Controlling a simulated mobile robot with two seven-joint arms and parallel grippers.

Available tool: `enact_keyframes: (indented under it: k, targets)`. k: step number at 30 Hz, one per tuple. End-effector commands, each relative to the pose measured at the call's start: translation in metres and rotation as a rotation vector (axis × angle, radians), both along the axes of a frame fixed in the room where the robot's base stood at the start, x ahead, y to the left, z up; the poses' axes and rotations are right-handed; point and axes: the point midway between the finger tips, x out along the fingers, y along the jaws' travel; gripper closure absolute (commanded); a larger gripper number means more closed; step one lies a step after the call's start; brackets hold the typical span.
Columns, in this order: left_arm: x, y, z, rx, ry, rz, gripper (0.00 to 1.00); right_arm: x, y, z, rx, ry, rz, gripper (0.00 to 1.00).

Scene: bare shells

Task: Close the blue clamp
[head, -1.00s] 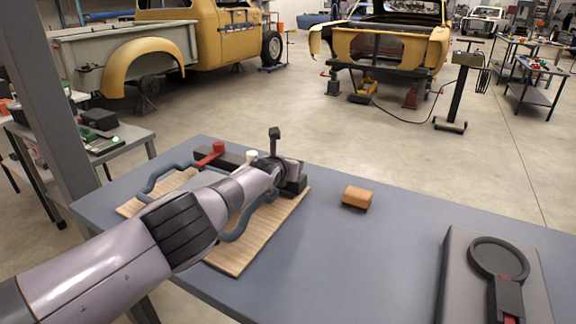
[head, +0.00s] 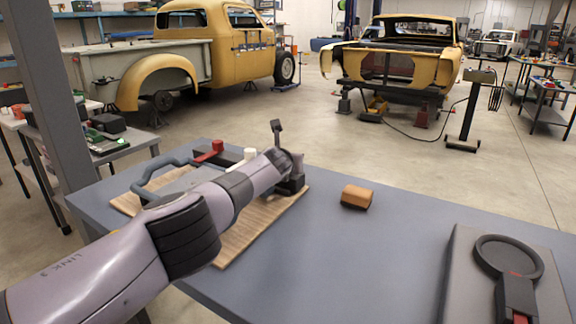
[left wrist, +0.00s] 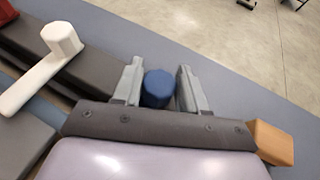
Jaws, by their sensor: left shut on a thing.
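The blue clamp shows in the left wrist view as a round blue knob (left wrist: 158,82) between the two grey fingers of my left gripper (left wrist: 158,92), which is shut on it. The rest of this clamp is hidden under the gripper. In the head view my left arm reaches over the wooden board (head: 245,235), and my left gripper (head: 290,172) is at its right far corner. The blue knob cannot be made out there. Beside it in the row are a white-handled clamp (head: 250,154), also in the left wrist view (left wrist: 62,40), and a red-handled one (head: 212,148). My right gripper is not in view.
An orange-brown block (head: 357,196) lies on the blue-grey table (head: 330,265) to the right of the board. The table between is clear. A grey post (head: 48,110) stands at the left.

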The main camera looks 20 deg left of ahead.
Motion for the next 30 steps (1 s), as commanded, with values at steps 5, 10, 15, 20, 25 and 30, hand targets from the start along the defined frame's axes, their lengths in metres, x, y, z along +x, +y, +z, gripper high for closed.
enact_keyframes:
  k: [5,10,15,20,25,30]
  targets:
    - [-0.001,-0.0031,-0.0044,-0.001,0.003,0.013,1.0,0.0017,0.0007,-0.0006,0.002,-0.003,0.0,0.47]
    - [-0.0009,-0.0024,-0.0036,-0.002,0.001,0.022,1.0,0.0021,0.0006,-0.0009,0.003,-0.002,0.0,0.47]
    - [-0.0009,-0.0021,-0.0032,-0.002,0.0,0.024,1.0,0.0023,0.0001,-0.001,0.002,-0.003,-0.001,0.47]
    - [-0.0009,-0.002,-0.0031,-0.002,0.0,0.024,1.0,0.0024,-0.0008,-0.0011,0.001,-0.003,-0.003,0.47]
    - [-0.0008,-0.0015,-0.0027,-0.003,0.0,0.024,0.37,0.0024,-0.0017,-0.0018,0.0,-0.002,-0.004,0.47]
    - [-0.0005,-0.0007,-0.0012,-0.001,-0.002,0.025,0.37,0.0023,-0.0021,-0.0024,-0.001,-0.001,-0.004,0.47]
